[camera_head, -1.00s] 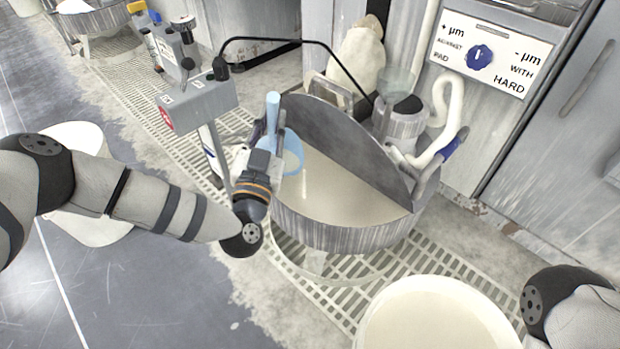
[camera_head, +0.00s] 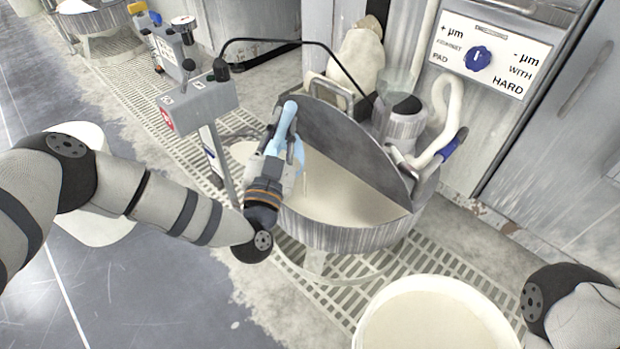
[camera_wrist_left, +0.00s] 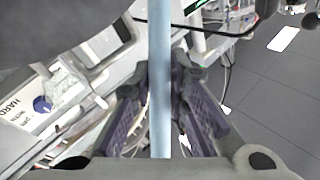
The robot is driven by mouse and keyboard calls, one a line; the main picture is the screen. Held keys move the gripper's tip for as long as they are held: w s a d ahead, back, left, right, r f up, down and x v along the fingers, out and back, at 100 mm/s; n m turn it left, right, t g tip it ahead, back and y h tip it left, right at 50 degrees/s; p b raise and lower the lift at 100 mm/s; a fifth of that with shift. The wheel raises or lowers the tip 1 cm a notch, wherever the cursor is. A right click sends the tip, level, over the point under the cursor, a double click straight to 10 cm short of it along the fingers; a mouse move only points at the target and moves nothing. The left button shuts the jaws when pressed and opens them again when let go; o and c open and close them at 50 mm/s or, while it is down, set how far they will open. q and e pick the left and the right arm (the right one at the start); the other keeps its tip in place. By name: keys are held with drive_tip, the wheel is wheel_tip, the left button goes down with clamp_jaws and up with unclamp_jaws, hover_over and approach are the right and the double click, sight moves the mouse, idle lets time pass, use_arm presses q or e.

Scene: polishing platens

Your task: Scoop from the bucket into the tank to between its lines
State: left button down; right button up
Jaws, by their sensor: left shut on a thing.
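The light blue scoop (camera_head: 298,160) is held over the left part of the round metal tank (camera_head: 345,236), tilted. Its handle (camera_head: 289,118) points up. My left gripper (camera_head: 280,150) is shut on the handle. In the left wrist view the handle (camera_wrist_left: 160,60) stands between the finger pads of the gripper (camera_wrist_left: 160,100). A pale streak shows below the scoop; I cannot tell if liquid is pouring. The tank holds cream liquid (camera_head: 345,195) in front of an upright grey plate; no level lines can be made out. The white bucket (camera_head: 365,318) with cream liquid stands at the lower right.
A grey control box (camera_head: 198,105) on a post stands left of the tank. A thin black bent rod (camera_head: 300,41) arches behind it. A hose (camera_head: 450,105) and a jar-like container (camera_head: 397,85) are at the tank's back right. A floor grating lies around the tank.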

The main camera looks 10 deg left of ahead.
use_arm(q)
drive_tip(key=shift+s+d+m+h+p, duration=0.15)
drive_tip(key=shift+d+m+h+p, duration=0.25)
drive_tip(key=shift+d+m, duration=0.65)
drive_tip(key=shift+d, duration=0.4)
